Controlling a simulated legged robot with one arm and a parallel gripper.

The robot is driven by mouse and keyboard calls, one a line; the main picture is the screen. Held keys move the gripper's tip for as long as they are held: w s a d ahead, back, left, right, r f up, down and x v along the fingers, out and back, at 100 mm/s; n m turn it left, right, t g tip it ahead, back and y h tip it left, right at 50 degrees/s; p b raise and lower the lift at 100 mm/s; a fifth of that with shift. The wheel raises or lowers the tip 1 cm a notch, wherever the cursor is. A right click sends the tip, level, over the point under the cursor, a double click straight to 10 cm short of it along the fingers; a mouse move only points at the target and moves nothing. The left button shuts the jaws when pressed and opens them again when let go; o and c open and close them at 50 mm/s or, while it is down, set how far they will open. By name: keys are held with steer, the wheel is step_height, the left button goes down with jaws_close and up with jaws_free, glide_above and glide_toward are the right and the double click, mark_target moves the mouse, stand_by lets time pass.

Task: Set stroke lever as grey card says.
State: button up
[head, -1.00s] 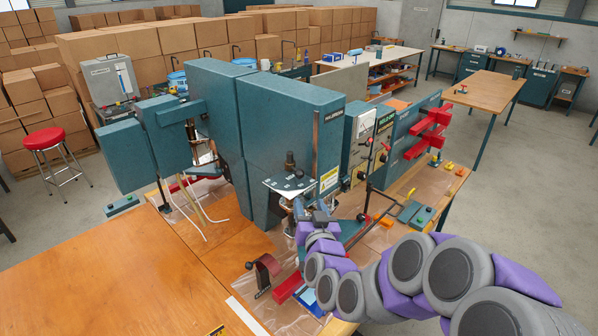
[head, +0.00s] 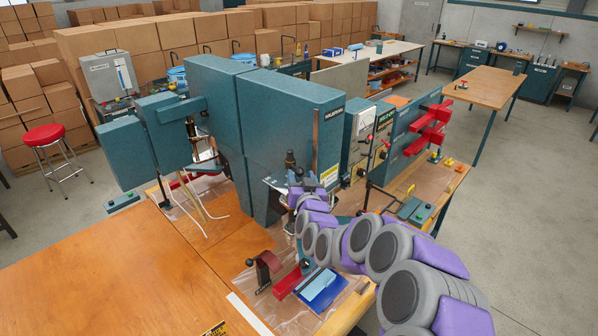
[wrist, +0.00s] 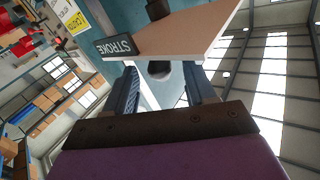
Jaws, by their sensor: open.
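The stroke plate (head: 272,184) juts from the front of the large teal press (head: 290,120). In the wrist view its dark label (wrist: 116,46) reads "STROKE", and the plate's tan underside (wrist: 190,32) is above my fingers. My gripper (wrist: 162,88) is open, with one finger on each side of a dark round knob (wrist: 160,70) just under the plate. I cannot tell whether the fingers touch this knob. In the head view my gripper (head: 303,182) is at the plate's right side and hides part of it. I cannot make out a grey card.
A blue pad (head: 322,288), a red block (head: 288,282) and a tape holder (head: 264,270) lie on the bench near my arm. Red clamps (head: 430,130) and a control panel (head: 362,140) stand right of the press.

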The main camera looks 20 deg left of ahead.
mark_target(295, 167)
steer(key=shift+x, duration=1.7)
steer(key=shift+c, duration=0.5)
jaws_close()
